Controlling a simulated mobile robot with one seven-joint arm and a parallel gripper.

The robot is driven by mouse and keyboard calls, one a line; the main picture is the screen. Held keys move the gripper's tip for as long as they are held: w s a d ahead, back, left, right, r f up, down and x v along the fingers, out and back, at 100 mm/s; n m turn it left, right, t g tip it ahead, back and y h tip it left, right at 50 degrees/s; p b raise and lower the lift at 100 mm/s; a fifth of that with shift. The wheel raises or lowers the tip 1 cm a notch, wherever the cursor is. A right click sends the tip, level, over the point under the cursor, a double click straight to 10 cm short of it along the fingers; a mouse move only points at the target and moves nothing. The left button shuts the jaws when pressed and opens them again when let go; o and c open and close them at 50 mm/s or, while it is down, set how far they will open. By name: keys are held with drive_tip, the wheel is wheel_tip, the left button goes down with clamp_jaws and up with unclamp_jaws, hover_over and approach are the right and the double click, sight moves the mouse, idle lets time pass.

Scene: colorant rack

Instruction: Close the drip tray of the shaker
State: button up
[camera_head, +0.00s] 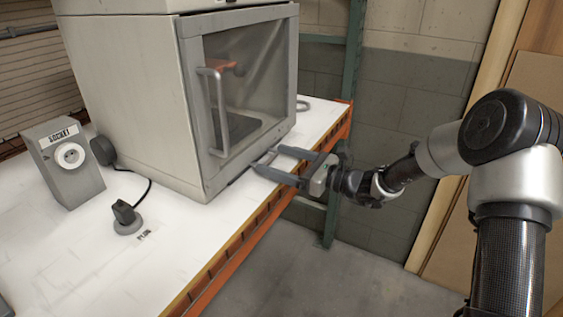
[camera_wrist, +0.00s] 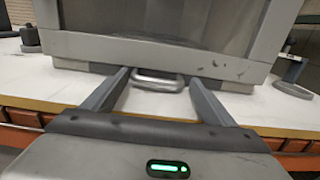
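The shaker (camera_head: 130,90) is a large pale grey cabinet with a glazed door (camera_head: 243,80), which looks shut. In the wrist view, the drip tray's metal loop handle (camera_wrist: 158,84) juts out under the door, low at the cabinet's front. Most of the tray is hidden; I cannot tell how far out it is. My gripper (camera_head: 268,158) is at bench height in front of the cabinet's lower edge. In the wrist view, my gripper (camera_wrist: 158,76) is open, with one finger on each side of the handle and visible gaps to it. Nothing is gripped.
The white bench top (camera_head: 60,260) has an orange front edge (camera_head: 235,245). A socket box (camera_head: 65,165) and a black plug (camera_head: 124,212) with a cable stand left of the cabinet. Another loop-shaped fitting (camera_wrist: 293,90) is at the right. Open floor (camera_head: 330,280) lies before the bench.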

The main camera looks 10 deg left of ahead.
drive_tip(key=shift+s, duration=0.1)
drive_tip(key=p+v, duration=0.2)
drive_tip(key=v, duration=1.5)
drive_tip(key=shift+d+p, duration=0.2)
drive_tip(key=shift+p, duration=0.2)
